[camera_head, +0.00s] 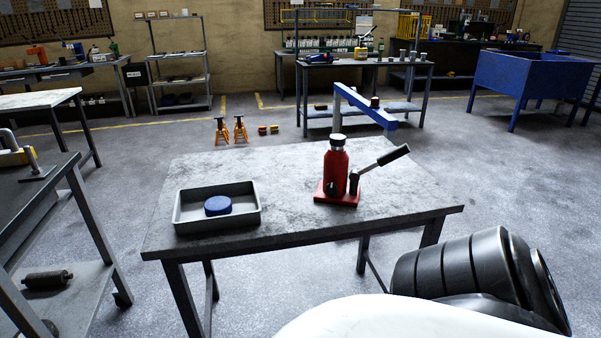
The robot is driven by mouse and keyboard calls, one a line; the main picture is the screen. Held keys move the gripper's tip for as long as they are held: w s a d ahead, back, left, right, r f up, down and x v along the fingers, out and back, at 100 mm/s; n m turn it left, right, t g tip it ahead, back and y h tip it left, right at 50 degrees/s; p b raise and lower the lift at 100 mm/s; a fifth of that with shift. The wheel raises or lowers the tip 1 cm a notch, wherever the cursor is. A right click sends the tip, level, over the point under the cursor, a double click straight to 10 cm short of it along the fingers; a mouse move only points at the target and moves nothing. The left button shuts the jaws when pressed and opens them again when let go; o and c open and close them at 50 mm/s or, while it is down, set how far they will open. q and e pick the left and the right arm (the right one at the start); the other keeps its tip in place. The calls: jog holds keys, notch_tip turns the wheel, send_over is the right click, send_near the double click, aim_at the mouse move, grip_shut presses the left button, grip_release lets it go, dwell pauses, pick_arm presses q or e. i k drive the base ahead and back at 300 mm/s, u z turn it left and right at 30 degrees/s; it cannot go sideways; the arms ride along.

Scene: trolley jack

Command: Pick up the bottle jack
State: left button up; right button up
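The red bottle jack (337,172) stands upright on the right half of the grey metal table (285,165) in the head view. It has a silver top, a square red base and a lever with a black grip that slants up to the right. Dark, rounded links of one of my arms show at the lower right, apart from the table. Neither of my grippers shows in this view, and nothing is touching the jack.
A grey tray (243,218) with a blue round puck (217,205) sits on the table's left part. A dark workbench (40,215) stands at the left. A blue bin (524,85) and further benches stand behind. The table's middle is clear.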

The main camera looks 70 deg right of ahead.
aim_at(336, 163)
jog(key=i, duration=1.7)
jog(key=z, duration=1.95)
